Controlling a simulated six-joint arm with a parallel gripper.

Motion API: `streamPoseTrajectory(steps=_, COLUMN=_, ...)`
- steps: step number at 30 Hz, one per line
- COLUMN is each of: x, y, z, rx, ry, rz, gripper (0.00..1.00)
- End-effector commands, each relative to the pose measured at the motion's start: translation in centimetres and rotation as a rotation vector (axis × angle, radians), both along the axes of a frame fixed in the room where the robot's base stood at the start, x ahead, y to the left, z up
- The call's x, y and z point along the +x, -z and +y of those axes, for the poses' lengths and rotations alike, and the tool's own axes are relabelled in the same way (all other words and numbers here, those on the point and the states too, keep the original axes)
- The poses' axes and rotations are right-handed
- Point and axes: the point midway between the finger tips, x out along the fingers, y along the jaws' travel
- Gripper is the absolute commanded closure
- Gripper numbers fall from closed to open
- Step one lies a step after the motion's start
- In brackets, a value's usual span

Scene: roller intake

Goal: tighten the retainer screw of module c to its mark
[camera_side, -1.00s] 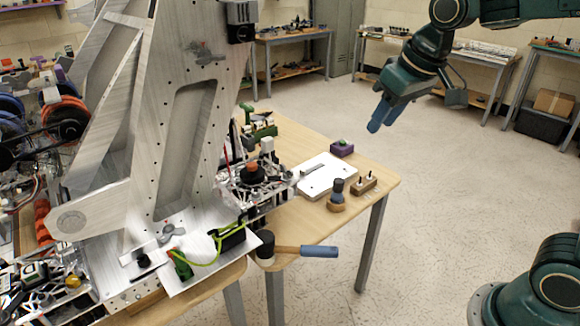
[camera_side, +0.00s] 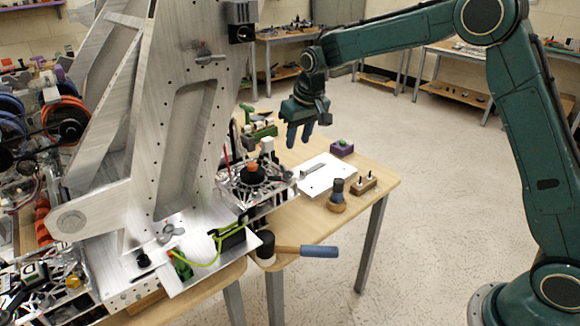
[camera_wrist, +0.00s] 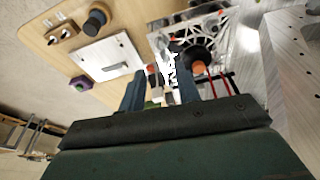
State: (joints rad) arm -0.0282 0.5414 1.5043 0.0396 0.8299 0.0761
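My gripper (camera_side: 299,135) hangs above the far part of the wooden table, fingers pointing down and nothing between them. In the wrist view its two blue fingers (camera_wrist: 160,92) stand apart. A silver lattice-framed unit with a black round part (camera_side: 252,173) and an orange cap sits beside the big metal frame, lower and to the left of my gripper. The black part (camera_wrist: 200,54) also shows in the wrist view, beyond the fingers. I cannot tell which part is module c. Its retainer screw and mark are too small to make out.
A white plate (camera_side: 318,186), a purple block (camera_side: 343,148), a dark knob on a round wooden base (camera_side: 337,187) and a pegged wooden block (camera_side: 362,186) are on the table. A green tool (camera_side: 262,131) stands behind. A mallet (camera_side: 318,251) overhangs the front edge. The tall metal frame (camera_side: 140,195) blocks the left.

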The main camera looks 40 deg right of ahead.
Motion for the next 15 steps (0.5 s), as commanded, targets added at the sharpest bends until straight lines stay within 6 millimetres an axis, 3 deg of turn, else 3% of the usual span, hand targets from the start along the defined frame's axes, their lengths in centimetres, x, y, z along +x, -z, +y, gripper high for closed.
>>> streamPoseTrajectory(steps=6, x=2.1, y=2.8, z=0.1, rx=-0.001, ry=0.005, rz=0.016, gripper=0.67)
streamPoseTrajectory(steps=15, x=2.4, y=3.2, z=0.2, rx=-0.001, ry=0.007, rz=0.017, gripper=0.67)
